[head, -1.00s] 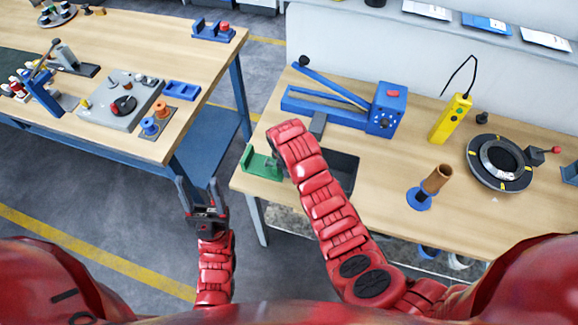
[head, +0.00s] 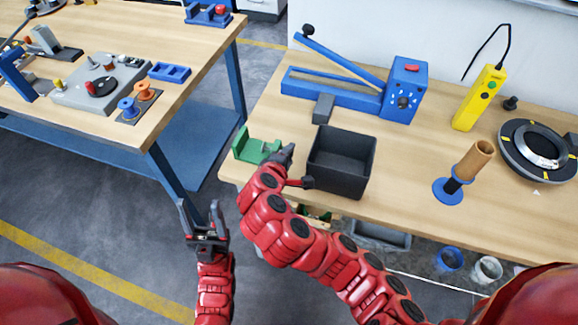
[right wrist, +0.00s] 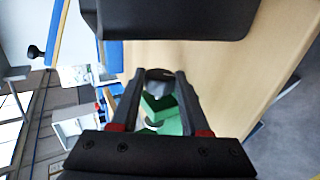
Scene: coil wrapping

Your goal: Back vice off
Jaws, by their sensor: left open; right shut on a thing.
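The green vice (head: 257,146) sits at the left front corner of the right-hand bench. My right gripper (head: 284,156) is at its right side, pointing at it. In the right wrist view the vice (right wrist: 160,112) shows beyond the fingers of my right gripper (right wrist: 158,78). The fingers are shut on a small dark part at the vice, likely its handle; its shape is mostly hidden. My left gripper (head: 203,213) is open and empty, fingers up, over the floor in front of the gap between the benches.
A dark open bin (head: 342,165) stands close to the right of my right gripper. A blue lever press (head: 400,90), a yellow pendant (head: 480,98), a brown tube on a blue stand (head: 470,165) and a round dial (head: 537,148) stand further off. The left bench (head: 150,122) is apart.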

